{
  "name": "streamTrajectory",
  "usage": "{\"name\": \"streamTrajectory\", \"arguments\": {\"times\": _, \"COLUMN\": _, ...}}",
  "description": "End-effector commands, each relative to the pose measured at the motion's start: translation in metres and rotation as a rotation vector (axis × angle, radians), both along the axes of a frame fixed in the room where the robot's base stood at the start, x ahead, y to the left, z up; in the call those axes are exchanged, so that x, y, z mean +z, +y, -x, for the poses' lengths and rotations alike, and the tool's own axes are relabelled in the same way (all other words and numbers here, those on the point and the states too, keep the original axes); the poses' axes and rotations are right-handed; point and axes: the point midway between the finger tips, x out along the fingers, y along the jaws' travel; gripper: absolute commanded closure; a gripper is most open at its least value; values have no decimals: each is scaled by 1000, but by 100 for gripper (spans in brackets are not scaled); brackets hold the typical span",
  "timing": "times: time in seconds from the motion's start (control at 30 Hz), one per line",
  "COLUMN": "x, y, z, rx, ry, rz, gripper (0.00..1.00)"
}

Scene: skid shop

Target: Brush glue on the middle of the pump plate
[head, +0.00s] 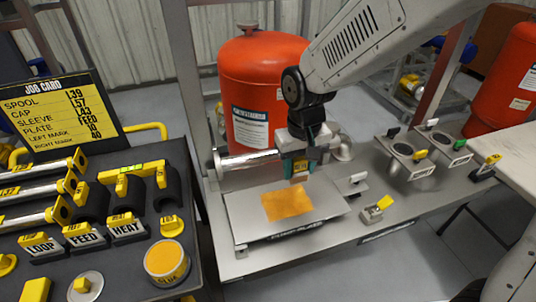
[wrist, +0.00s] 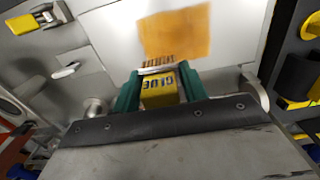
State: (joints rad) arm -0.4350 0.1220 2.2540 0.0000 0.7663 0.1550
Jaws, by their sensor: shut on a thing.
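The pump plate (head: 243,212) is a flat pale plate on the steel bench, and it also shows in the wrist view (wrist: 115,35). An orange-yellow glue patch (head: 288,204) lies on its middle, with streaks in the wrist view (wrist: 177,30). My gripper (head: 299,170) is over the plate's far side, just behind the patch. Its green fingers are shut on the glue brush (wrist: 158,92), a yellow block marked GLUE with pale bristles (wrist: 158,68). The bristles are by the patch's near edge in the wrist view; I cannot tell whether they touch the plate.
A yellow-topped glue pot (head: 167,260) stands on the dark cart at left, near the LOOP, FEED and HEAT labels. A job card (head: 60,110) stands behind. A red tank (head: 262,85) rises behind the bench. Ring holders (head: 408,155) and a small yellow-flagged box (head: 374,213) are at right.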

Motion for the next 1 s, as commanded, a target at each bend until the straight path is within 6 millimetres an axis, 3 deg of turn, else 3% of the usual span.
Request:
{"name": "streamTrajectory", "arguments": {"times": 0.3, "x": 18, "y": -2, "z": -1, "rx": -4, "ry": -2, "rz": -1, "gripper": 78}}
{"name": "streamTrajectory", "arguments": {"times": 1.0, "x": 19, "y": -4, "z": -1, "rx": -7, "ry": -1, "rz": 0, "gripper": 78}}
